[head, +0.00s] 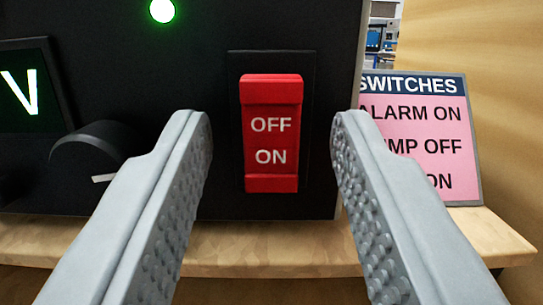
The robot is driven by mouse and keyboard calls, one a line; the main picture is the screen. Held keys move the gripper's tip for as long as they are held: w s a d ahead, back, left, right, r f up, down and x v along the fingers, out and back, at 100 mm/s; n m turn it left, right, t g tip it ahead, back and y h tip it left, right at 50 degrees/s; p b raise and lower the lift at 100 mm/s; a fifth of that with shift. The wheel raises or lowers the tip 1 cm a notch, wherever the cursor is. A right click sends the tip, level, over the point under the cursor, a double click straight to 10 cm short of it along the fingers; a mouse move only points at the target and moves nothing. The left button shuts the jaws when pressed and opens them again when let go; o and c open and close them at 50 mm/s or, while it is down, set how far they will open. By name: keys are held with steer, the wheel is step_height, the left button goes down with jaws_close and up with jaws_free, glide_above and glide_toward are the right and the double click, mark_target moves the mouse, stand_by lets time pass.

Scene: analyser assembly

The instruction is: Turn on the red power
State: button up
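The red power switch (271,133) is a rocker set in a black plate on the front of a black panel (225,210). It reads OFF in the upper part and ON below. In this view I cannot tell for sure which end is pressed in. My gripper (272,135) is open and empty. Its two grey ridged fingers stand to the left and right of the switch, nearer to me than the panel, with no visible contact. A round green light (162,10) glows at the top of the panel.
A dark knob (95,145) with a white mark and a screen (25,90) showing a green-lit V are at left. A pink sign (425,140) headed SWITCHES, partly hidden by the panel and my finger, stands at right on the wooden shelf (270,245).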

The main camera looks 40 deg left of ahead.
step_height(320, 180, up, 10)
stand_by(0.8)
stand_by(0.3)
steer(key=s+d+f+g+h, duration=0.1)
steer(key=s+d+f, duration=0.4)
steer(key=s, duration=0.2)
steer(key=s+d+f+g+h, duration=0.1)
steer(key=s+d+f, duration=0.35)
steer(key=s, duration=0.25)
steer(key=x, duration=1.6)
steer(key=shift+w+a+r, duration=0.1)
steer(key=shift+w+r, duration=0.2)
steer(key=shift+w, duration=0.1)
